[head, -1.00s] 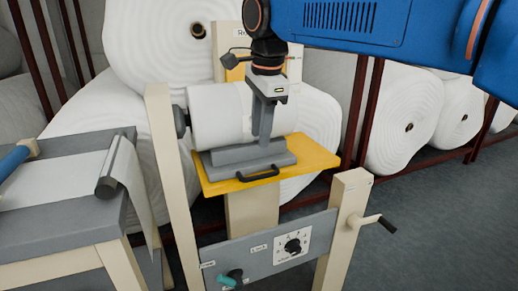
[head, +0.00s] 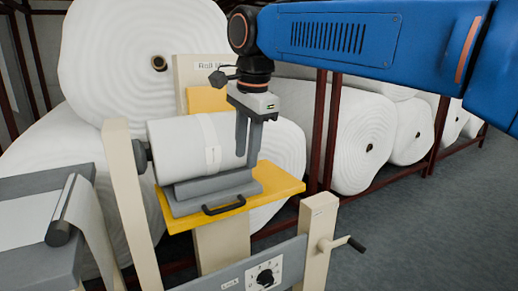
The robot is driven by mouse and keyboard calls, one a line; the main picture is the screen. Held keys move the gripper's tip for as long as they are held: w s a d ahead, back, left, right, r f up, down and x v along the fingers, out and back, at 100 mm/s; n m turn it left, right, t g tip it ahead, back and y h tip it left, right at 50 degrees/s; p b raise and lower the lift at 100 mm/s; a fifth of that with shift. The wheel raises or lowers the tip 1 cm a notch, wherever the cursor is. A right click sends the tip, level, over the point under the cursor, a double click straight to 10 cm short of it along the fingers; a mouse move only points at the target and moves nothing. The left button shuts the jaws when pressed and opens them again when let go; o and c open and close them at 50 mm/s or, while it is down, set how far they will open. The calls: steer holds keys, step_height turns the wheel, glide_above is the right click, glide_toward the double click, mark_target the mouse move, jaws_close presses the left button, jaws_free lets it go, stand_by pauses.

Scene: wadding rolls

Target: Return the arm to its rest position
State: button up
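My gripper (head: 248,155) hangs from my blue arm (head: 350,35), fingers pointing down, at the right end of a white wadding roll (head: 180,150). Its two grey fingers show a gap between them, and nothing is seen held. The roll lies on its side on a grey cradle (head: 185,204) over a yellow platform (head: 283,190), with a pale band around it near its right part. A dark hub meets its left end. I cannot tell how near the fingers are to the roll, whose right end they partly cover.
The stand has beige posts (head: 316,235) and a side crank (head: 350,243). A grey table (head: 30,265) with a white sheet stands at left. Large wadding rolls (head: 115,60) and dark red racks (head: 318,130) fill the back. Grey floor (head: 420,230) is clear at right.

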steer(key=s+d+f+n, duration=0.2)
steer(key=d+f, duration=0.2)
steer(key=d, duration=0.4)
steer(key=s+d+f+n+t, duration=0.1)
steer(key=s+d+f, duration=0.15)
steer(key=d, duration=0.55)
steer(key=s+d+f+n, duration=0.2)
steer(key=d+f, duration=0.2)
steer(key=d, duration=0.4)
steer(key=s+d+f+n+t, duration=0.1)
steer(key=s+d+f+n, duration=0.1)
steer(key=s+d+f, duration=0.4)
steer(key=s+d+f+n+h, duration=0.1)
steer(key=s+d+f+n, duration=0.2)
steer(key=s+d+f, duration=0.3)
step_height(320, 180, down, 4)
steer(key=shift+s+f+t, duration=0.2)
steer(key=shift+s+t, duration=0.1)
steer(key=shift+t, duration=0.1)
